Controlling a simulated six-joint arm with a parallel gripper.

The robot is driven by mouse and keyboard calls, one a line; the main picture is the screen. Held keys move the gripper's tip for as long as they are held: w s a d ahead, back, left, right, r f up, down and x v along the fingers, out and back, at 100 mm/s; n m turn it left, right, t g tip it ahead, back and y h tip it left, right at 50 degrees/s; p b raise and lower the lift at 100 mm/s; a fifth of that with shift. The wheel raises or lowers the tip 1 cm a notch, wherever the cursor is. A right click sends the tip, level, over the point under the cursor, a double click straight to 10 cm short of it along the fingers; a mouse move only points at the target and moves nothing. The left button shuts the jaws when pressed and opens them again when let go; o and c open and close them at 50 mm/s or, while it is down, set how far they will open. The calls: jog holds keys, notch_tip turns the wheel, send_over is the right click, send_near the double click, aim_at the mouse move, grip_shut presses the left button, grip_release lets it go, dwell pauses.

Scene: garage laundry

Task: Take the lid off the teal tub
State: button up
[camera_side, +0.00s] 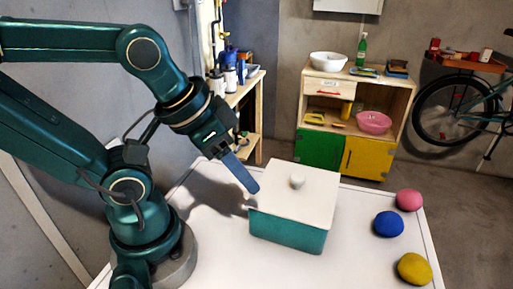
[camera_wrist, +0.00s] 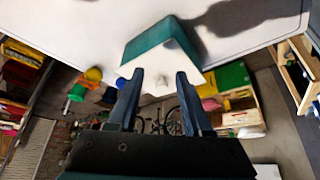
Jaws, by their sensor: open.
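The teal tub (camera_side: 287,231) stands on the white table with its white lid (camera_side: 311,207) on top. The lid has a small round white knob (camera_side: 297,182) near its middle. My gripper (camera_side: 251,188) is to the left of the lid, near its left edge, pointing down and right; in this view one finger hides the other. In the wrist view my gripper (camera_wrist: 159,78) is open, and the knob (camera_wrist: 161,84) shows between its fingers but apart from them. The tub's teal side (camera_wrist: 150,42) and the lid (camera_wrist: 185,62) also show there.
Pink (camera_side: 409,200), blue (camera_side: 388,224) and yellow (camera_side: 415,269) balls lie on the white table (camera_side: 222,262) to the right of the tub. The table front left of the tub is clear. A wooden cabinet (camera_side: 316,91) stands behind the table.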

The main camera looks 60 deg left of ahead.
jog(key=shift+o, duration=0.3)
jog(key=shift+o, duration=1.4)
jog(key=m+g, duration=0.4)
jog(key=m, duration=0.1)
send_over(298, 176)
jog(key=shift+s+a+r+h, duration=0.1)
jog(key=shift+s+r+h, duration=0.3)
jog(key=shift+s+r, duration=0.05)
jog(key=shift+a+f, duration=0.15)
jog(key=shift+f, duration=0.55)
jog(key=shift+w+f, duration=0.2)
jog(key=shift+f, duration=1)
jog(key=shift+w+f, duration=0.15)
jog(key=shift+f, duration=1)
